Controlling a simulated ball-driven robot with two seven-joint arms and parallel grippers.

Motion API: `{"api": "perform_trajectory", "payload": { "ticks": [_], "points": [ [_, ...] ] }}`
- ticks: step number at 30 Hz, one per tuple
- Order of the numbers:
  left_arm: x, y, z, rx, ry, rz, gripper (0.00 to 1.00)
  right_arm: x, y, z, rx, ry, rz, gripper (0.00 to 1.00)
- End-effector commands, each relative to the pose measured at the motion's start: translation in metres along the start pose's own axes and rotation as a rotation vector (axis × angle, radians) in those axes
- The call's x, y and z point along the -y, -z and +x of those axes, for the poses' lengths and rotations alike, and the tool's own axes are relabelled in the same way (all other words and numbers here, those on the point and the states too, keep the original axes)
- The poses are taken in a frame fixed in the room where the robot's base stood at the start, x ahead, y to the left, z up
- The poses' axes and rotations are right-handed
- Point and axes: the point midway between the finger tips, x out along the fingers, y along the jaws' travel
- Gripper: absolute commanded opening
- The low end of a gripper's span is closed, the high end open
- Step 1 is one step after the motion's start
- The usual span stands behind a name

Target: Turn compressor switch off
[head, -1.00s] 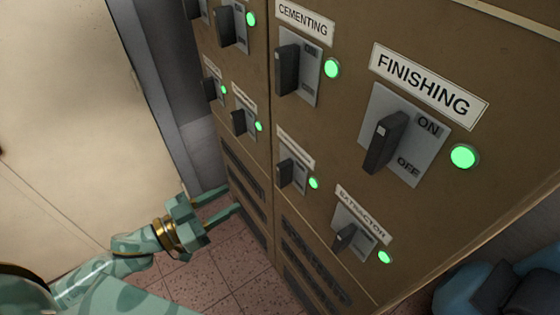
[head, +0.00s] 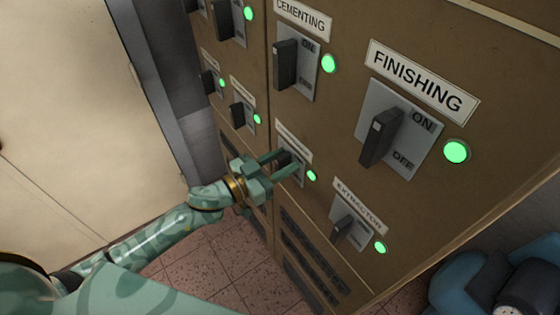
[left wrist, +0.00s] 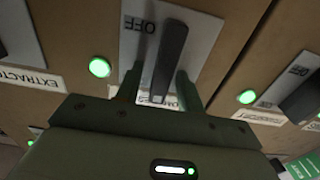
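My left gripper (head: 289,161) reaches a switch on the brown cabinet, below the CEMENTING switch. Its label (head: 294,141) is too small to read in the head view, so I cannot confirm it is the compressor switch. Its green light (head: 311,175) is lit. In the left wrist view the dark lever (left wrist: 170,55) stands between the fingers (left wrist: 160,75), which are apart on either side with gaps showing. The grey plate reads OFF (left wrist: 139,25), upside down; its other end and the label are mostly hidden by the gripper. My right gripper is not recognisable in view.
The FINISHING switch (head: 382,138), CEMENTING switch (head: 286,65) and EXTRACTOR switch (head: 344,229) surround it, their green lights lit. More switches stand on the left cabinet section. Vents (head: 312,262) lie below. Tiled floor (head: 205,262) is open to the left.

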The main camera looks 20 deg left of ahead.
Motion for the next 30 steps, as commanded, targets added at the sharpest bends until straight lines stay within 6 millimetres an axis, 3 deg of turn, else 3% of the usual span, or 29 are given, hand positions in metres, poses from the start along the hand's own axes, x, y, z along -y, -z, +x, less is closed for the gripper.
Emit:
{"api": "perform_trajectory", "payload": {
  "ticks": [2, 6, 7, 20, 30],
  "points": [
    [-0.0001, -0.0001, -0.0002, 0.0, 0.0, 0.0, 0.38, -0.0003, -0.0001, 0.0, 0.0, 0.0, 0.0, 0.36],
    [-0.0001, -0.0001, -0.0004, 0.0, 0.0, 0.0, 0.02, -0.0003, -0.0001, 0.0, 0.0, 0.0, 0.0, 0.36],
    [-0.0001, -0.0001, -0.0004, 0.0, 0.0, 0.0, 0.0, -0.0004, -0.0001, 0.0, 0.0, -0.001, 0.0, 0.36],
    [-0.0014, 0.0002, -0.0006, 0.0, 0.0, 0.061, 0.0, -0.0007, 0.0001, -0.0019, 0.0, -0.001, 0.001, 0.36],
    [-0.0066, -0.0008, -0.0006, 0.0, 0.0, 0.313, 0.0, -0.0009, 0.0008, -0.0064, 0.0, -0.001, 0.0, 0.36]
  ]
}}
